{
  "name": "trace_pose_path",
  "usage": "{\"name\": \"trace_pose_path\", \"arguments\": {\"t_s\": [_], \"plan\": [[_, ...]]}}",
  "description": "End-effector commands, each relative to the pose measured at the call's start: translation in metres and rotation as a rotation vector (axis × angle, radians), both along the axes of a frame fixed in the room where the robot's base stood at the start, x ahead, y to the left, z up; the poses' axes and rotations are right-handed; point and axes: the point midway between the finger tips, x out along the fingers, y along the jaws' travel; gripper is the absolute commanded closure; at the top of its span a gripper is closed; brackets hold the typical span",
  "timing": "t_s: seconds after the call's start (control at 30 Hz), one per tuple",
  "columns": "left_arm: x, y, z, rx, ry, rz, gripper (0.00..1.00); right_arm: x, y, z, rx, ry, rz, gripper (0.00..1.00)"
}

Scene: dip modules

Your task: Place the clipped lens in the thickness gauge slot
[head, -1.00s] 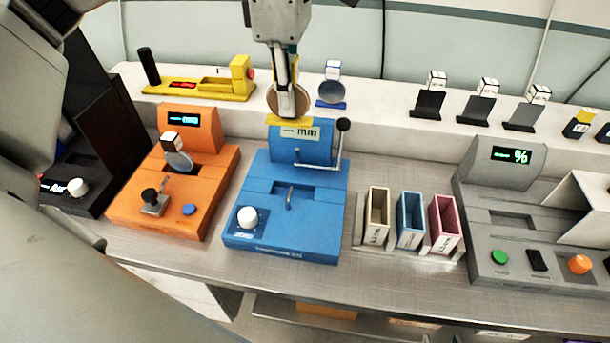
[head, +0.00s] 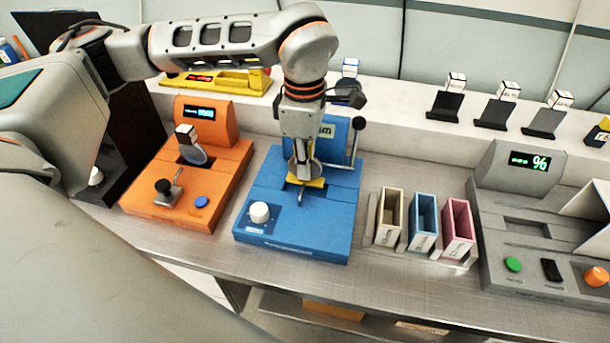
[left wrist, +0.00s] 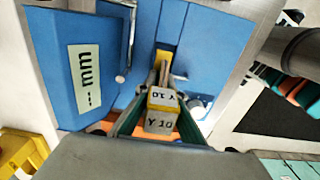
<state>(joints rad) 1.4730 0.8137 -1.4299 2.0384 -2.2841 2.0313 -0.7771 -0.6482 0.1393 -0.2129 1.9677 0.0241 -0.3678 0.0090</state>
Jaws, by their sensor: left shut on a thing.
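The blue thickness gauge (head: 300,235), with a white knob, a side lever and a "mm" display, stands mid-bench. It also fills much of the left wrist view (left wrist: 215,40). My left gripper (head: 303,175) points down over the middle of the gauge and is shut on the clipped lens. A yellow part (head: 310,183) shows just below the fingers. The gripper hides most of the lens and the slot, so I cannot tell whether the lens is inside it. My right gripper is not in view.
An orange gauge (head: 175,210) holding a clipped lens stands to the left. Tan (head: 388,220), blue (head: 422,225) and pink (head: 458,225) bins stand to the right, before a grey "%" device (head: 490,235). A yellow device (head: 225,85) and several dark stands line the back shelf.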

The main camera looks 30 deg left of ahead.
Motion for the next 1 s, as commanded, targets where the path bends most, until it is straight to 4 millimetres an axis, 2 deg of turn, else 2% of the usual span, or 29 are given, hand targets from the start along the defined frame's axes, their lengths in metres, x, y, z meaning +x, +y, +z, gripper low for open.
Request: {"name": "trace_pose_path", "arguments": {"t_s": [0.27, 0.67, 0.7, 0.73, 1.0], "plan": [[-0.001, 0.0, -0.034, 0.0, 0.003, -0.001, 1.0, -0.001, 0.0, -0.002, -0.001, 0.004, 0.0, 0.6], [0.0, 0.0, -0.04, 0.0, 0.001, -0.001, 1.0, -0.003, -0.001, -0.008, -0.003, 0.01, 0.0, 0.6], [0.0, 0.0, -0.039, 0.0, 0.001, -0.001, 0.81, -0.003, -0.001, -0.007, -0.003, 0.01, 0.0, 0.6], [0.0, 0.0, -0.038, 0.0, 0.001, -0.001, 0.74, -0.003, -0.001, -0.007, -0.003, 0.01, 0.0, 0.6], [0.0, 0.0, -0.038, 0.001, 0.001, -0.001, 0.74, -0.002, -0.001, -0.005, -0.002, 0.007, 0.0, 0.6]]}}
